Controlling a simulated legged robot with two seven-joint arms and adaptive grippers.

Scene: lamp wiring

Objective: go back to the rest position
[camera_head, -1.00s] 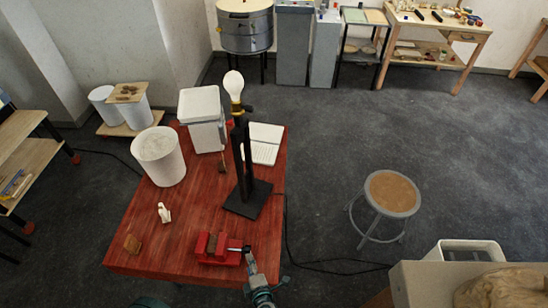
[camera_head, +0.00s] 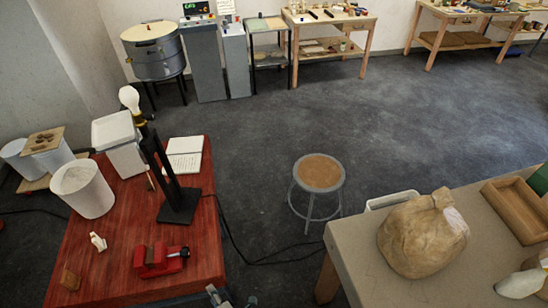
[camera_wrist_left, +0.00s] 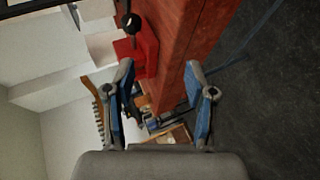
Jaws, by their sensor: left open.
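My left gripper (camera_head: 231,297) shows only partly at the bottom edge of the head view, by the front edge of the red table (camera_head: 112,268). In the left wrist view its two blue-grey fingers (camera_wrist_left: 163,95) stand wide apart with nothing between them. The red vise (camera_head: 160,260) is on the table just beyond the gripper and apart from it. A black lamp stand (camera_head: 170,180) with a white bulb (camera_head: 129,98) stands upright on the table. My right gripper is not in view.
A white bucket (camera_head: 82,190), a white bin (camera_head: 118,145) and an open notebook (camera_head: 184,155) are on the red table. A round stool (camera_head: 318,172) stands on the floor. A beige table with a paper bag (camera_head: 424,236) is at right. The floor behind the stool is clear.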

